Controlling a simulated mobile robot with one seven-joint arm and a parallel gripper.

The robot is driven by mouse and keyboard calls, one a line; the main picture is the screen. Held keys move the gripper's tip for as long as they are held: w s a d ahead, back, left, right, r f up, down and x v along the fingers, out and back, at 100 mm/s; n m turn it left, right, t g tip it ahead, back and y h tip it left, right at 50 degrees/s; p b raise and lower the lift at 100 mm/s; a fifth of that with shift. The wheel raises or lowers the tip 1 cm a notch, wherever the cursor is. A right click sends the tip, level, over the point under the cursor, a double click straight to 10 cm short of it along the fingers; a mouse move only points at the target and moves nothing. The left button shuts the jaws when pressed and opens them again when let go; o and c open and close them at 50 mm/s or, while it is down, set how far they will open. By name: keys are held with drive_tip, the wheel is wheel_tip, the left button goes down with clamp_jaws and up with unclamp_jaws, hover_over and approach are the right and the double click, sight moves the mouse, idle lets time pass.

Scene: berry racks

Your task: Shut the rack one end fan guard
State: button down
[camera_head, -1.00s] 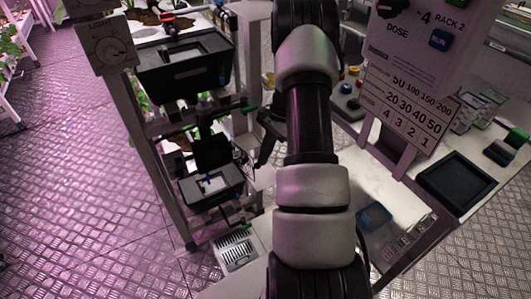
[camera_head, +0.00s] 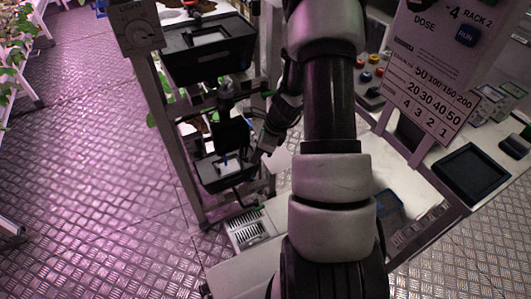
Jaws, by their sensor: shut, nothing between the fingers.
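The rack (camera_head: 168,130) stands left of my arm, with a large black bin (camera_head: 208,62) on top and a small black box (camera_head: 222,178) lower down. The small box has an upright dark flap (camera_head: 231,137) at its back. A pale slotted grille (camera_head: 250,230) lies low at the foot of the rack. I cannot tell which part is the end fan guard. My gripper (camera_head: 262,150) is shut and empty, just right of the small box and dark flap. Whether it touches them is unclear.
A dose board (camera_head: 436,62) and a black tray (camera_head: 470,174) are to the right. My arm hides the middle. The metal floor (camera_head: 90,180) at left is clear.

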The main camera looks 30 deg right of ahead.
drive_tip(key=w+a+m+t+h, duration=0.1)
drive_tip(key=w+a+m+h, duration=0.2)
drive_tip(key=w+a+m, duration=0.4)
drive_tip(key=shift+a+m+t, duration=0.3)
drive_tip(key=shift+a+m, duration=0.55)
drive_tip(key=shift+m, duration=0.95)
drive_tip(key=shift+w, duration=0.15)
drive_tip(key=shift+r, duration=0.15)
